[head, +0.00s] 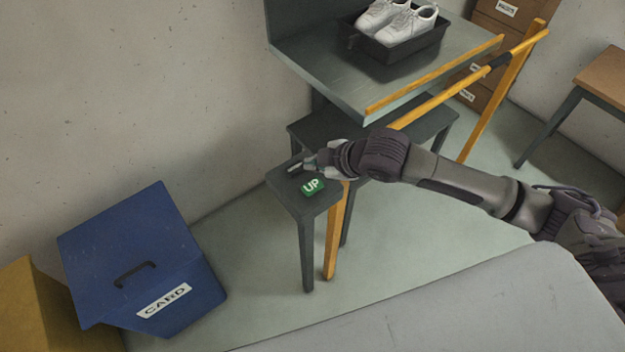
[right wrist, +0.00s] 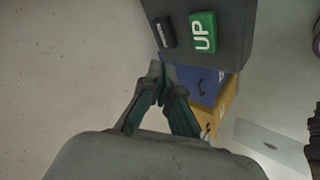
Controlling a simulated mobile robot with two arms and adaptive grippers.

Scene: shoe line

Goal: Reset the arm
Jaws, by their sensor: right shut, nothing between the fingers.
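My right arm reaches in from the right in the head view. Its gripper (head: 303,165) is over the small dark stand beside the green UP button (head: 313,186). In the right wrist view my right gripper (right wrist: 161,84) is shut, its fingertips together with nothing between them. The green UP button (right wrist: 202,32) and a dark button (right wrist: 165,32) sit on the stand's dark top, beyond the fingertips. Whether the fingertips touch the stand cannot be told. My left gripper is in neither view.
A blue CARD bin (head: 135,250) stands at left, next to a yellow bin (head: 35,310). A black tray (head: 400,62) with white shoes (head: 396,20) rests on a grey platform (head: 320,72). An orange rail (head: 440,95) runs close to my right arm. A pale surface (head: 450,310) fills the foreground.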

